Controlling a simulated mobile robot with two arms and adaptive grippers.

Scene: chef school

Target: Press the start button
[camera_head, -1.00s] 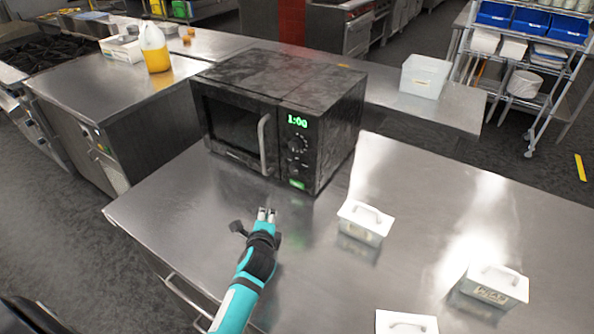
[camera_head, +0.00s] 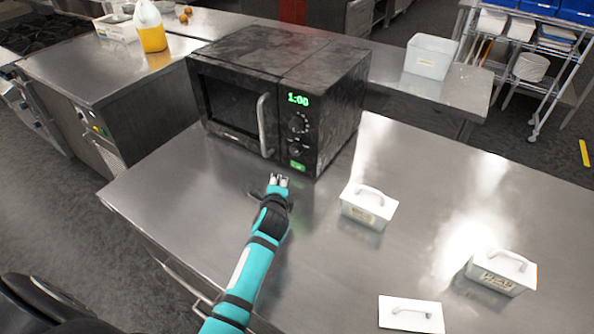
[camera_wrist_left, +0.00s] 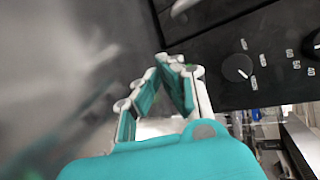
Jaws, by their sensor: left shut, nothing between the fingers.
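A black microwave (camera_head: 250,95) stands on the steel table. Its display (camera_head: 298,100) reads 1:00 in green, above two dials, and its door is shut. The green-lit start button (camera_head: 298,166) is at the bottom of the control panel. My left gripper (camera_head: 278,180) is in front of the panel's lower part, a little left of the button and apart from it. Its fingers are shut and empty. In the left wrist view the gripper (camera_wrist_left: 178,68) points toward the dark panel with its dial (camera_wrist_left: 237,68); the button is mostly hidden there. My right gripper is not in view.
A clear bin (camera_head: 430,55) is on the back counter. The table between gripper and microwave is clear.

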